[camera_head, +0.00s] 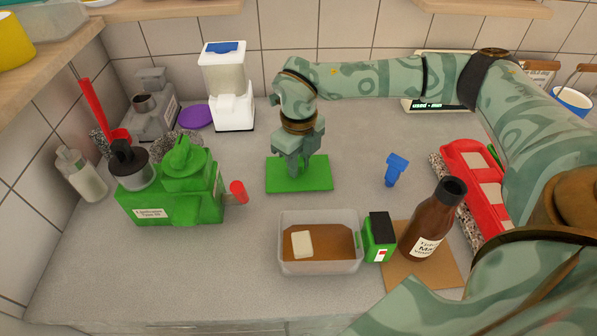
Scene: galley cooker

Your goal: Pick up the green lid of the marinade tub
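The green lid (318,181) lies on the grey counter, behind the marinade tub. It is a flat rectangle. My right gripper (297,170) points down over the middle of the lid, its fingertips at or very near the top. The fingers hide the lid's centre, so I cannot tell whether they are open or closed on a part of it. The marinade tub (285,267) is clear and lidless, with brown liquid and a pale block inside. My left gripper is not in view.
A brown bottle (432,222) on a board (440,273) and a green-black box (379,237) stand right of the tub. A blue item (396,169) lies right of the lid. A green machine (180,195) stands left. Counter around the lid is clear.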

